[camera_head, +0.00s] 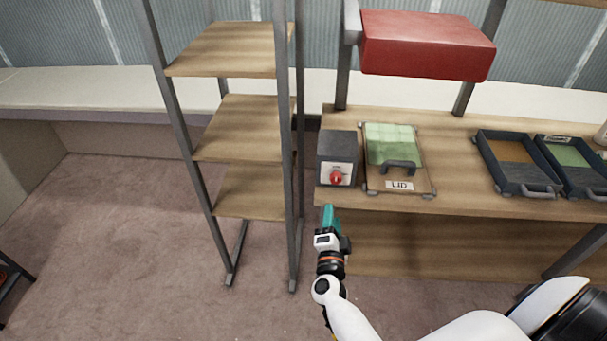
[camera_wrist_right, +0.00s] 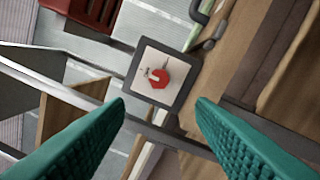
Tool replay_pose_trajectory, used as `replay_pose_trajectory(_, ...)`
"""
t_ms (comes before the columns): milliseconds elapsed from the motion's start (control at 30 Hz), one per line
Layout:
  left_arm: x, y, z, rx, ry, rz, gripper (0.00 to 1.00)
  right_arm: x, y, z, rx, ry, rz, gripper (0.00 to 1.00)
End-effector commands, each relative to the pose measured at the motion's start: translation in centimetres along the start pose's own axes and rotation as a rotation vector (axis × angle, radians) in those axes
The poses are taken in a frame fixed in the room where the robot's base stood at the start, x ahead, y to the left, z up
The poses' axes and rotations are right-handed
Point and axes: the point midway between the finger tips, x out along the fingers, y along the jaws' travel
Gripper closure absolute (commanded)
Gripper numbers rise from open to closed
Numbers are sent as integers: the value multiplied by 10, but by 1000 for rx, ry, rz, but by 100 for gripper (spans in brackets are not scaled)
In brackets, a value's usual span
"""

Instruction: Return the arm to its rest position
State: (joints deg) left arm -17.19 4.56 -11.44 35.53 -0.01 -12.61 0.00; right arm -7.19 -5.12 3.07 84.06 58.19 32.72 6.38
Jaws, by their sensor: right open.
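My right gripper (camera_head: 329,212) is at the front edge of the wooden workbench, just below and in front of a dark grey box with a red rotary knob (camera_head: 336,178). In the right wrist view, my right gripper (camera_wrist_right: 162,108) shows two teal fingers spread wide with nothing between them. The red knob (camera_wrist_right: 159,78) on its white plate lies beyond the fingertips, apart from them. My right arm (camera_head: 350,315) comes in from the bottom right. My left gripper is not in view.
A clear-topped case marked LID (camera_head: 410,184) stands right of the knob box. Two dark trays (camera_head: 527,189) sit farther right. A red box (camera_head: 425,45) is above the bench. An open shelf rack (camera_head: 285,150) stands close on the left.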

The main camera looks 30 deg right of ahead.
Motion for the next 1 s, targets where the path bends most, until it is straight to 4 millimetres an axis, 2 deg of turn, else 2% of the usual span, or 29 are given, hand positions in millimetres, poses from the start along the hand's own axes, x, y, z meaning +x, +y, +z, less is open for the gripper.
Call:
replay_pose_trajectory(200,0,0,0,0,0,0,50,-3,-6,-6,-24,24,-3,50)
replay_pose_trajectory(267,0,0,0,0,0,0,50,-9,-16,-17,-70,71,-10,50)
replay_pose_trajectory(367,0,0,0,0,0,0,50,-30,-51,-47,-211,214,-29,50)
replay_pose_trajectory(467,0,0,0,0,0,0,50,-67,-102,-83,-400,417,-57,50)
replay_pose_trajectory(500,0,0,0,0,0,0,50,-86,-124,-95,-478,504,-69,50)
replay_pose_trajectory(567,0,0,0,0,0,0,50,-115,-158,-108,-586,629,-90,50)
replay_pose_trajectory(600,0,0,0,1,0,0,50,-136,-181,-114,-657,712,-104,50)
replay_pose_trajectory(667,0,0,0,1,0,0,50,-167,-214,-118,-759,832,-125,50)
replay_pose_trajectory(700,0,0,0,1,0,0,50,-190,-236,-118,-825,913,-140,50)
replay_pose_trajectory(767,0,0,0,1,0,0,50,-224,-267,-115,-921,1031,-163,50)
replay_pose_trajectory(833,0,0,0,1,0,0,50,-263,-302,-104,-1029,1168,-190,50)
replay_pose_trajectory(900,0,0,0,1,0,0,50,-302,-334,-88,-1133,1300,-217,50)
replay_pose_trajectory(1000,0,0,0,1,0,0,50,-349,-370,-61,-1261,1466,-251,50)
